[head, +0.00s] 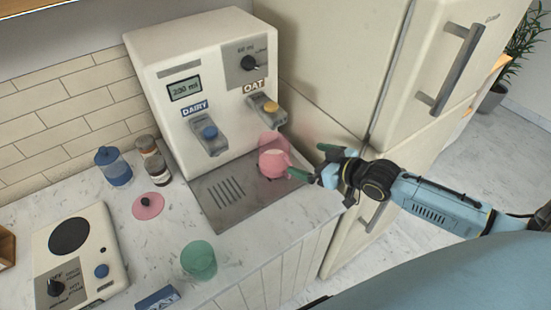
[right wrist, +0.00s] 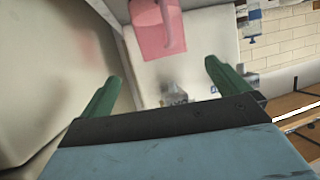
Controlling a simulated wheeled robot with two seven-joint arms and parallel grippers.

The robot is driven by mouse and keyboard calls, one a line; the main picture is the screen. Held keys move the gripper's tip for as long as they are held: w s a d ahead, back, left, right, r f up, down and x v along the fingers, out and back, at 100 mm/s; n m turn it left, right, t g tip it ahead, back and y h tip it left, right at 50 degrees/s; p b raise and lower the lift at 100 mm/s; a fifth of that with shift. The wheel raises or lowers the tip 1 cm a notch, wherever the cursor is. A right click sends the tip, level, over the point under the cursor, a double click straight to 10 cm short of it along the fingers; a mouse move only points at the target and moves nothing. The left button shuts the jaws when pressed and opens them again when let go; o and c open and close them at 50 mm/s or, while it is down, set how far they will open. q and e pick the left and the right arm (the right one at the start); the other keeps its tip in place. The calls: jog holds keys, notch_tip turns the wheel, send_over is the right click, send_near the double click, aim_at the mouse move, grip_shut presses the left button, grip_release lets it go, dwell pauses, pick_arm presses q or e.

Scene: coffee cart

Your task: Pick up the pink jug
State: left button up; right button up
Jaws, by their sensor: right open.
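The pink jug (head: 272,157) is see-through and stands upright on the grey drip tray of the milk dispenser, under the OAT tap. It seems to hold some pale contents. In the right wrist view the jug (right wrist: 155,28) shows at the top, with its handle towards my gripper. My right gripper (head: 309,160) is just right of the jug in the head view, fingers spread around empty space. In the right wrist view its two green fingers (right wrist: 162,85) are apart, with the jug beyond them. My left gripper is not in view.
The milk dispenser (head: 165,110) stands behind the drip tray (head: 208,212). A fridge (head: 335,60) stands close on the right.

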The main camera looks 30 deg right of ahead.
aim_at(286, 152)
jog(key=x, duration=1.1)
jog(key=shift+a, duration=0.25)
jog(key=shift+s, duration=0.1)
jog(key=c, duration=1)
jog(key=shift+r, duration=0.1)
jog(key=shift+c, duration=1.4)
